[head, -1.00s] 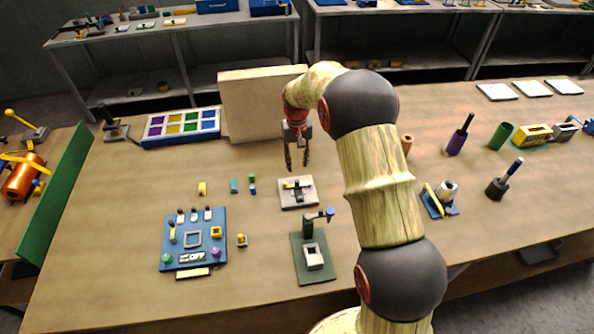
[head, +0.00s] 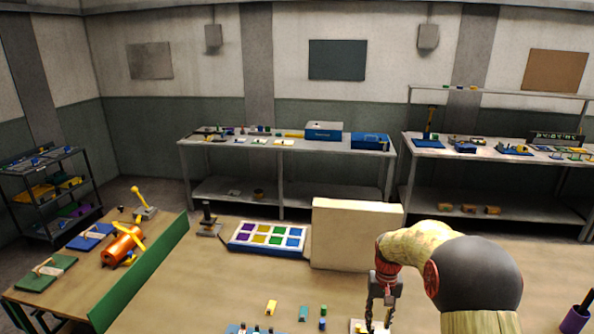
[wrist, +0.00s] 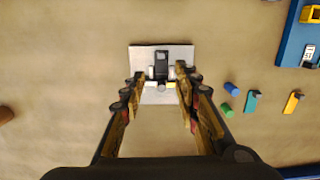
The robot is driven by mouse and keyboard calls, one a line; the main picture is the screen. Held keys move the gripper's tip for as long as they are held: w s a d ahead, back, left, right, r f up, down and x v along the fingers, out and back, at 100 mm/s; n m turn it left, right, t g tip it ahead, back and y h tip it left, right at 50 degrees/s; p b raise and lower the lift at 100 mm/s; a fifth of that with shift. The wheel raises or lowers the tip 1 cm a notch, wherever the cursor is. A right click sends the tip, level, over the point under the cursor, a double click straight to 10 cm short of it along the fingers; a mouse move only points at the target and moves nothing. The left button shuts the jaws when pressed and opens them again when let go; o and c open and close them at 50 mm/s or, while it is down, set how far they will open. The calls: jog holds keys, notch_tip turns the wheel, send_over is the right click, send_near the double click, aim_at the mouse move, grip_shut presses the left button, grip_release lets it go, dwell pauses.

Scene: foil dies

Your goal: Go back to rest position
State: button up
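My gripper (head: 381,318) hangs pointing down above the wooden table (head: 185,290), at the lower right of the head view. In the wrist view my gripper (wrist: 158,95) has its two fingers well apart with nothing between them. Below it lies a light plate with a small dark fixture (wrist: 161,65), apart from the fingers. The plate shows only in part at the bottom of the head view.
A beige upright panel (head: 357,235) and a tray of coloured squares (head: 267,237) stand behind my gripper. Small yellow (head: 271,307), teal (head: 303,313) and green pieces lie to its left. A green divider (head: 140,275) edges the table. Shelves line the back wall.

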jog(key=s+a+r+t+b, duration=0.1)
jog(key=s+a+r+t, duration=0.1)
jog(key=s+r, duration=0.4)
jog(key=s+a+r+n+t+b, duration=0.1)
jog(key=s+r, duration=0.6)
jog(key=s, duration=0.8)
jog(key=s+a+r+n+t+b, duration=0.1)
jog(key=s+a+r+t+b, duration=0.2)
jog(key=s, duration=0.8)
jog(key=shift+s+a+r, duration=0.35)
jog(key=shift+a+r, duration=0.75)
jog(key=shift+r, duration=0.7)
